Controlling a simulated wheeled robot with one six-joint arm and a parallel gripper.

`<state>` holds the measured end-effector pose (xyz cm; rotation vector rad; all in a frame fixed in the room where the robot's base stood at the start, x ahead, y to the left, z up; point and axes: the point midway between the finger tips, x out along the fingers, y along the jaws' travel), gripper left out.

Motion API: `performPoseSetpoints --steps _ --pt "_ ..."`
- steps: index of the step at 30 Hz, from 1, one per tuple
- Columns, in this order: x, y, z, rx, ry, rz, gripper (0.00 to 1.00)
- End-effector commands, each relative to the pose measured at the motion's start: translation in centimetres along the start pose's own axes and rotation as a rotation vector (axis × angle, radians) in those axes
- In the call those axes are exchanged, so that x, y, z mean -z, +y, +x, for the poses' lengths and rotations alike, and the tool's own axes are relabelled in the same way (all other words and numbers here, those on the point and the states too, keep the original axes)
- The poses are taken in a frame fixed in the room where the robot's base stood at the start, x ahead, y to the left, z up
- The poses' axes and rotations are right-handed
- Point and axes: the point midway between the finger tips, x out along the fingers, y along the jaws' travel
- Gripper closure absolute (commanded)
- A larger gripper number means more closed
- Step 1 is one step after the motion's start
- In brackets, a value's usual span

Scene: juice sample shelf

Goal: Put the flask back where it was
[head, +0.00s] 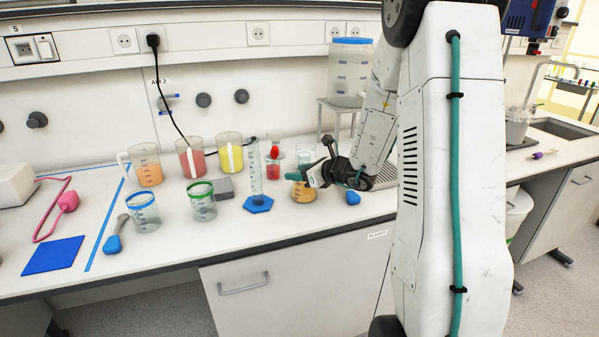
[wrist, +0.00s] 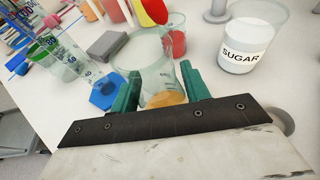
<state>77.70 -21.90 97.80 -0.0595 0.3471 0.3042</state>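The flask (head: 302,193) is clear glass with orange liquid low in it. In the head view it is under my gripper (head: 312,179), at the front of the bench right of the blue-footed cylinder. In the wrist view the flask (wrist: 166,98) sits between the two green fingers of my gripper (wrist: 160,78), and its glass reaches both of them. My gripper looks shut on it. Whether its base touches the bench is hard to tell.
The measuring cylinder (head: 255,178) with a blue foot stands close left. A small red-filled beaker (head: 273,170) is behind. The SUGAR jar (wrist: 243,52) shows in the wrist view. Several jugs and beakers stand further left. A blue mat (head: 53,255) lies at far left.

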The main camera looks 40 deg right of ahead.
Motion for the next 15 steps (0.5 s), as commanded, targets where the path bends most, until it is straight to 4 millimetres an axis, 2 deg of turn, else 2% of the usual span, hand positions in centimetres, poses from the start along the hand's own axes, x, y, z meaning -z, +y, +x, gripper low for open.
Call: performPoseSetpoints --steps 1,2,12,15 --pt "0.0 0.0 0.0 0.0 0.001 0.001 0.41" --pt "0.0 0.0 0.0 0.0 0.001 0.0 0.33" --pt "-0.3 0.0 -0.1 0.001 0.0 -0.001 0.33" --pt "-0.3 -0.1 -1.2 0.002 0.001 0.0 0.33"
